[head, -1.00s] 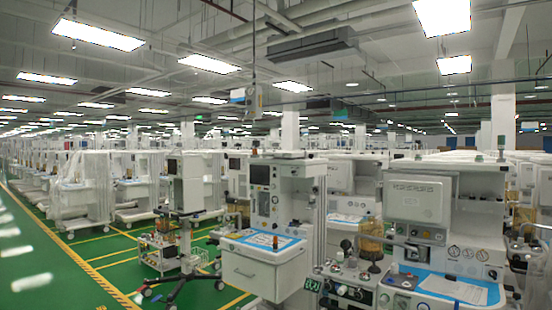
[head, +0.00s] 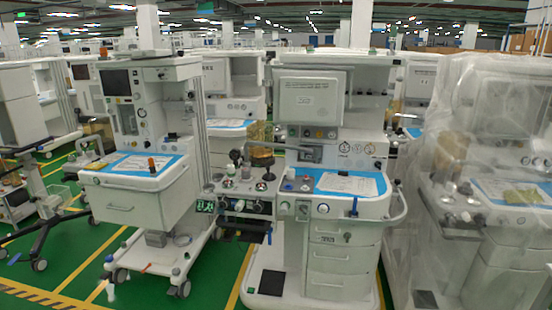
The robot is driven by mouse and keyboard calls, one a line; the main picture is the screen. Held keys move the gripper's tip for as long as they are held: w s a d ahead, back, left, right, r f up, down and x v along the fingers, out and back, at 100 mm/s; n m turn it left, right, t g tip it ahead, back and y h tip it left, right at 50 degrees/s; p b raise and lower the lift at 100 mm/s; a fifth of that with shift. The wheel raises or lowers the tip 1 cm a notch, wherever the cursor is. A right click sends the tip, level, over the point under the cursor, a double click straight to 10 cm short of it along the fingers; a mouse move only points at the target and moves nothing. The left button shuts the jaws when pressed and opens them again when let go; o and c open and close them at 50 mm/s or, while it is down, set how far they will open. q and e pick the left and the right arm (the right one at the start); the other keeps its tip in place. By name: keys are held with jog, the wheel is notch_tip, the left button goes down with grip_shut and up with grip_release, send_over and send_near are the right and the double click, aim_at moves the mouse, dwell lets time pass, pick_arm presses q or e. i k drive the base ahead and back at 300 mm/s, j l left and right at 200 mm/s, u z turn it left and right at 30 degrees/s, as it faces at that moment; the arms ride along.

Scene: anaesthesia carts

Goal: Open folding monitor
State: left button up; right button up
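The folding monitor (head: 311,97) is a flat white panel near the top of the middle anaesthesia cart. It lies folded against the cart's front, with its plain back facing me, under the cart's top shelf. The cart (head: 341,258) has a blue-edged work surface (head: 345,184) with papers on it and drawers below. Its screen side is hidden. Neither of my grippers shows in the head view.
Another cart (head: 145,192) with a dark screen (head: 115,82) stands to the left. A plastic-wrapped cart (head: 490,190) stands close on the right. Knobs and an amber canister (head: 261,146) sit left of the work surface. Green floor (head: 215,270) shows between the carts.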

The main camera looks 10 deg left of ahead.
aim_at(150, 53)
jog(key=i+j, duration=0.25)
jog(key=j, duration=0.2)
jog(key=i+j, duration=0.2)
jog(key=j, duration=0.2)
jog(key=i+j, duration=0.25)
jog(key=j, duration=0.2)
jog(key=i+j, duration=0.2)
jog(key=j, duration=0.25)
jog(key=i+j, duration=0.25)
jog(key=j, duration=0.2)
jog(key=i+j, duration=0.25)
jog(key=j, duration=0.15)
jog(key=i+j, duration=0.2)
jog(key=j, duration=0.25)
jog(key=i+j, duration=0.25)
jog(key=j, duration=0.2)
